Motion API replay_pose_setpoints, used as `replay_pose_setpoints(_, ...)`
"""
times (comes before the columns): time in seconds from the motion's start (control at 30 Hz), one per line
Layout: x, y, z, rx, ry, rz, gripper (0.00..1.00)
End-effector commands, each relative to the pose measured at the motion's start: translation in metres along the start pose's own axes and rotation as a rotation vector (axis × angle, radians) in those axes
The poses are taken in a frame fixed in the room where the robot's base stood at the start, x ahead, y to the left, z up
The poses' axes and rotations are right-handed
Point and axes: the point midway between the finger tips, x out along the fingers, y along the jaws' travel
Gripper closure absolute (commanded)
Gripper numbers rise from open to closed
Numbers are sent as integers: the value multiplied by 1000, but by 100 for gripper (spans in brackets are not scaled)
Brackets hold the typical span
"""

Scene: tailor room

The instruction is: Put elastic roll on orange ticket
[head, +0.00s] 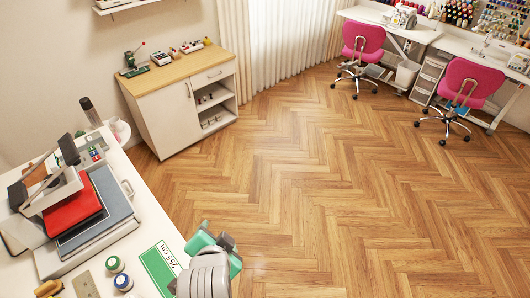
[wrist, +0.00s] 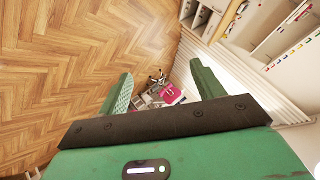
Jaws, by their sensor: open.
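My gripper (wrist: 163,88) is open, with two green fingers spread apart and nothing between them in the wrist view. In the head view my gripper's green parts show at the bottom, beside the white table's right edge. Two small rolls, one green-topped (head: 115,264) and one blue-topped (head: 123,282), stand on the white table (head: 135,213); I cannot tell whether either is the elastic roll. I see no orange ticket.
A heat press (head: 85,215) with a red pad fills the table's left side. A tan flat piece (head: 85,285) lies at the front. A wood-topped cabinet (head: 180,71) stands behind. Pink chairs (head: 363,42) and desks are far right. The floor between is clear.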

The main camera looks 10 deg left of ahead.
Motion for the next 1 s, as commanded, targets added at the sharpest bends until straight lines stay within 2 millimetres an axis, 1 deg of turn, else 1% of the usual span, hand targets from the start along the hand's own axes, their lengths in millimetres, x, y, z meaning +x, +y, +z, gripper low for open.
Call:
replay_pose_setpoints(0.03,-29,-22,-53,-58,134,-86,33)
replay_pose_setpoints(0.07,-48,-34,-82,-103,218,-131,33)
replay_pose_setpoints(0.1,-78,-48,-118,-163,333,-183,33)
replay_pose_setpoints(0.17,-129,-65,-168,-256,517,-241,33)
replay_pose_setpoints(0.2,-166,-73,-197,-316,643,-267,33)
replay_pose_setpoints(0.27,-223,-82,-231,-403,825,-286,33)
replay_pose_setpoints(0.3,-259,-86,-248,-455,940,-287,33)
replay_pose_setpoints(0.4,-335,-90,-271,-559,1175,-266,33)
replay_pose_setpoints(0.43,-353,-90,-275,-582,1230,-257,33)
replay_pose_setpoints(0.5,-383,-90,-279,-621,1321,-236,33)
replay_pose_setpoints(0.6,-402,-90,-281,-646,1383,-221,33)
replay_pose_setpoints(0.67,-405,-90,-281,-650,1390,-218,33)
replay_pose_setpoints(0.9,-404,-91,-281,-649,1385,-219,33)
replay_pose_setpoints(1.0,-419,-104,-293,-644,1382,-226,33)
